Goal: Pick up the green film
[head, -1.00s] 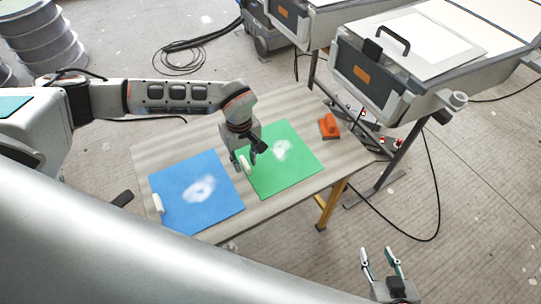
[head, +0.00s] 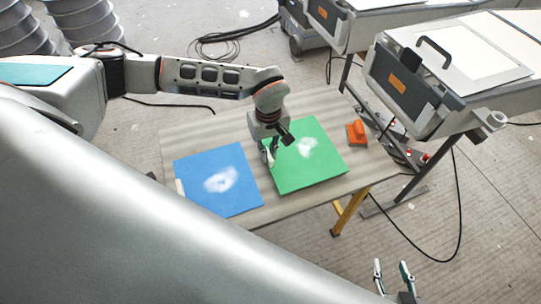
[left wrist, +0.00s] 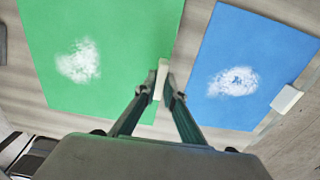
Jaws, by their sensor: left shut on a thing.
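The green film (head: 322,172) lies flat on the table, a square sheet with a white smudge. A small white tab sits at its edge, seen in the left wrist view (left wrist: 161,79). My left gripper (head: 270,161) is shut on this tab at the film's edge facing the blue film. In the left wrist view the fingers (left wrist: 162,88) close around the tab. In the head view the gripper partly hides the tab. My right gripper (head: 391,266) is at the lower right, open and empty, away from the table.
A blue film (head: 240,200) with its own white tab (head: 180,188) lies beside the green one. An orange tool (head: 357,133) sits at the table's right end. A large grey machine (head: 420,95) stands behind the table to the right. Cables lie on the floor.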

